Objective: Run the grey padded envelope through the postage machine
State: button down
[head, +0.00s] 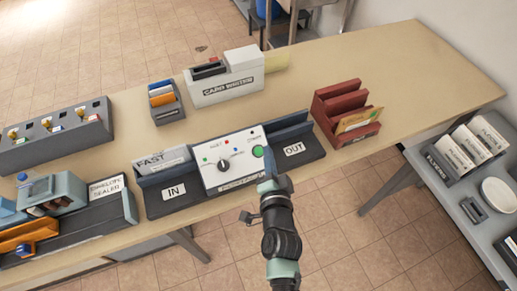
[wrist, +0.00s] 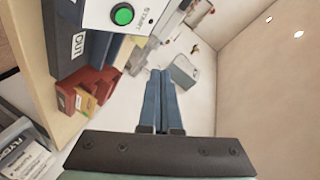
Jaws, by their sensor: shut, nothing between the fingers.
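The postage machine (head: 232,158) stands at the table's front edge, with a dial, small coloured lights and a green button (head: 258,151) on its white face. An IN tray (head: 180,192) is on its left and an OUT tray (head: 300,152) on its right. A greyish item marked FAST (head: 163,160) stands in the IN tray; I cannot tell whether it is the padded envelope. The OUT tray looks empty. My gripper (head: 268,172) is shut and empty, just in front of the machine near the green button. Its closed blue fingers (wrist: 161,75) show in the wrist view, apart from the button (wrist: 123,15).
A red rack (head: 335,100) holding a tan envelope (head: 358,120) stands right of OUT. A card machine (head: 225,80) and small card holder (head: 166,103) are behind. The envelope sealer (head: 105,190) is left. A grey side table (head: 440,185) holds flyers.

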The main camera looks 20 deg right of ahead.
aim_at(259, 151)
jog(key=shift+w+a+f+b, duration=0.1)
jog(key=shift+w+f+b, duration=0.8)
jog(key=shift+f, duration=0.3)
jog(key=shift+w+f+b, duration=0.75)
jog(key=shift+f+b, duration=0.2)
jog(key=shift+f, duration=0.25)
jog(key=shift+w+a+f+b, duration=0.1)
jog(key=shift+w+f+b, duration=0.8)
jog(key=shift+f, duration=0.3)
jog(key=shift+w+d+f+b, duration=0.1)
jog(key=shift+w+f+b, duration=0.1)
jog(key=shift+f+b, duration=0.15)
